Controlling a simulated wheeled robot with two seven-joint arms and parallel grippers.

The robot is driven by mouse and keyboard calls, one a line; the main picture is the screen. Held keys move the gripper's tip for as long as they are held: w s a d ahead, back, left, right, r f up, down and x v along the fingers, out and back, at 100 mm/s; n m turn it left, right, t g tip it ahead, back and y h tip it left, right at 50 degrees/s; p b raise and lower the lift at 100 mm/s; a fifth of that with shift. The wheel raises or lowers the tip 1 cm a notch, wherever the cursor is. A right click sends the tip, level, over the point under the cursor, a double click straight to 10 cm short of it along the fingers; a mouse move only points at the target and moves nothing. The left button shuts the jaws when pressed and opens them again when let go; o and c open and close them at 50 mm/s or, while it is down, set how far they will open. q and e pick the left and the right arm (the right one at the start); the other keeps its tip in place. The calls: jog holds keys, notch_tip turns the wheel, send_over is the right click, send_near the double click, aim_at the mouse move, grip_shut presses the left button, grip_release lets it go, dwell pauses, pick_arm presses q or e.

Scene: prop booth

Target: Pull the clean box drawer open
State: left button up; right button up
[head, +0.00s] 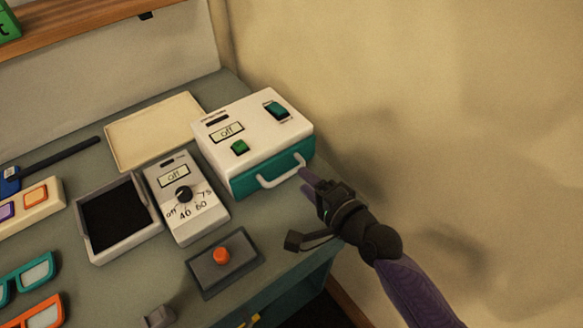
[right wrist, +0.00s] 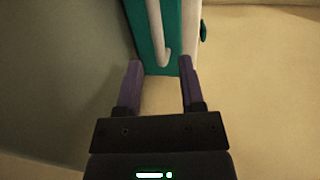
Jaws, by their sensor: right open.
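The clean box is a white box (head: 250,118) with a teal drawer (head: 245,182) low on its front, at the back right of the bench. The drawer looks shut and carries a pale bar handle (head: 281,180). A display on top reads "off". My right gripper (head: 306,180) is at the right end of the handle. In the right wrist view my open purple fingers (right wrist: 160,65) stand on either side of the lower end of the handle (right wrist: 164,55), with the teal drawer front (right wrist: 145,30) beyond. I cannot tell whether they touch it. My left gripper is not in view.
A grey dial unit (head: 187,225), a dark-lined tray (head: 118,215) and a plate with an orange button (head: 222,257) stand left of and in front of the box. A cream tray (head: 150,130) lies behind. The wall (head: 420,100) is close on the right.

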aim_at(291, 171)
jog(key=b+x, duration=0.1)
jog(key=x, duration=0.4)
jog(key=shift+s+a, duration=0.1)
jog(key=shift+a, duration=0.1)
grip_shut()
dwell(1.1)
